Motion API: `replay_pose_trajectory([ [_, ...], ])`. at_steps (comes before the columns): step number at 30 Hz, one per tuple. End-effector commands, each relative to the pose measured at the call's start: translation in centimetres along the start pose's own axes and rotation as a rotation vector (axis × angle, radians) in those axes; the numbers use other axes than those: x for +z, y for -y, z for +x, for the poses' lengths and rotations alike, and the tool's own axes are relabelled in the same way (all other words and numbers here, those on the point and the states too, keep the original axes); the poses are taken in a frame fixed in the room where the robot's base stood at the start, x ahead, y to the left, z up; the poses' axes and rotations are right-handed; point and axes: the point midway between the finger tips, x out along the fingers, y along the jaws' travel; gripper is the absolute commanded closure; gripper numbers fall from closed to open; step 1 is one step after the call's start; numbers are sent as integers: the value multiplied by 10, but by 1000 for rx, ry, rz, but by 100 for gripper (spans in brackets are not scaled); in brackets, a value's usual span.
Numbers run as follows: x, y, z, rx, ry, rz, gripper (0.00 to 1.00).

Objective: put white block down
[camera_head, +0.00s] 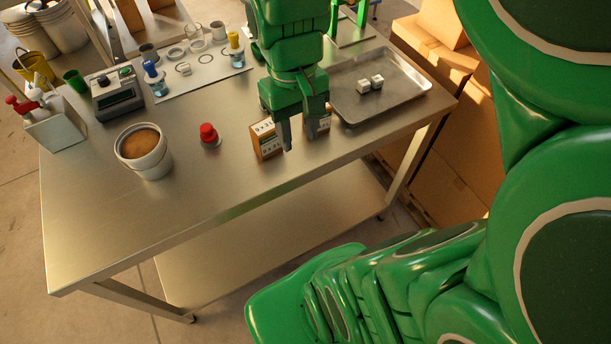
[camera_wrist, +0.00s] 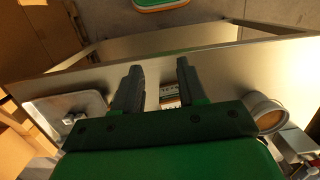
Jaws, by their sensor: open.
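Two small white blocks (camera_head: 370,84) lie side by side in the shallow metal tray (camera_head: 412,97) at the right end of the table. In the wrist view small pale shapes (camera_wrist: 70,119) show in the tray (camera_wrist: 88,104) at the left, but they are too small to make out well. My gripper (camera_head: 299,137) is open and points down to the left of the tray, apart from the blocks. In the wrist view my open gripper (camera_wrist: 159,70) has no white block between its fingers. I cannot tell which block is meant.
Small labelled boxes (camera_head: 265,139) stand by my fingers, one partly hidden. A red-capped item (camera_head: 209,135), a bucket of brown material (camera_head: 145,160), a grey device (camera_head: 115,95) and a white mat (camera_head: 205,72) with small bottles and rings share the table. The front left is clear.

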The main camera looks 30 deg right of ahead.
Motion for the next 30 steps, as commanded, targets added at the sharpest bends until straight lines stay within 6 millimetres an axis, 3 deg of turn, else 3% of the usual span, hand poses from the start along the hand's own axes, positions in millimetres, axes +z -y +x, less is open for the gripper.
replay_pose_trajectory([
  [3, 31, 16, 8, 7, 9, 3, 59],
  [9, 68, 26, 20, 22, 19, 23, 59],
  [14, 79, 31, 25, 21, 23, 27, 59],
  [22, 81, 32, 26, 19, 26, 26, 59],
  [26, 77, 32, 23, 19, 25, 46, 39],
  [30, 57, 29, 9, 20, 14, 170, 17],
])
